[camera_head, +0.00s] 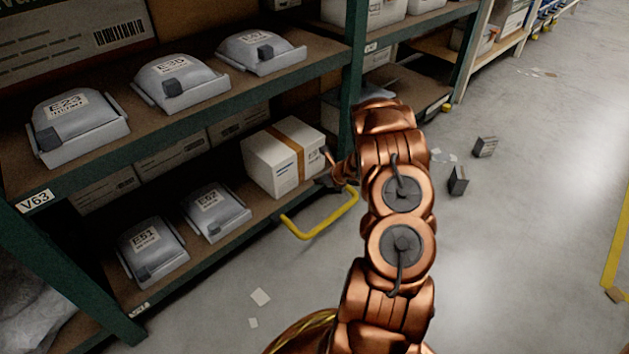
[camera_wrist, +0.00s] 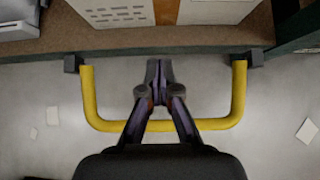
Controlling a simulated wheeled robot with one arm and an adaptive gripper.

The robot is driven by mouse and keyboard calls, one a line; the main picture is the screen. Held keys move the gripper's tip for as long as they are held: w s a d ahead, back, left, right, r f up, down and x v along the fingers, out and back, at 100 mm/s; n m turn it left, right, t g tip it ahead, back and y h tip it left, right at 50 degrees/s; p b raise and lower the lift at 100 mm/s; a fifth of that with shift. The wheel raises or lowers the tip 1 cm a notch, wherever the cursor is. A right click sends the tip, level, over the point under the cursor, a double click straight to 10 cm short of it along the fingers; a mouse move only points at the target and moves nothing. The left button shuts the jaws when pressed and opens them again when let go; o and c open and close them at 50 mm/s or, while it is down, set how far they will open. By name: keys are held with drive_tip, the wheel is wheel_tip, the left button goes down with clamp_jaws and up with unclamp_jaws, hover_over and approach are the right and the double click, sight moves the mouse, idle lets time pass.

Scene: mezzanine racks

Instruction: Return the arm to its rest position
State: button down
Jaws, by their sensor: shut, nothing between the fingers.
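My copper-coloured arm rises in the middle of the head view and bends towards the rack at the left. My gripper (camera_head: 333,175) is at the arm's far end, close to the lower shelf's front edge and partly hidden by my own wrist. In the wrist view my gripper (camera_wrist: 159,72) is shut and empty, its fingers pointing at the shelf edge. The fingers overlap a yellow U-shaped bar (camera_wrist: 104,124) in the picture; I cannot tell whether they touch it. The bar (camera_head: 318,227) also shows in the head view, sticking out from the shelf front.
A white box (camera_head: 272,165) with a brown strip sits on the lower shelf (camera_head: 217,252) near my gripper. Several grey labelled packages stand on both shelves. A green post (camera_head: 354,60) rises behind my wrist. Two small dark boxes (camera_head: 458,181) lie on the floor. The aisle at the right is mostly clear.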

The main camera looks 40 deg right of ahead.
drive_tip(key=shift+p+v, duration=0.3)
drive_tip(key=shift+v, duration=1.65)
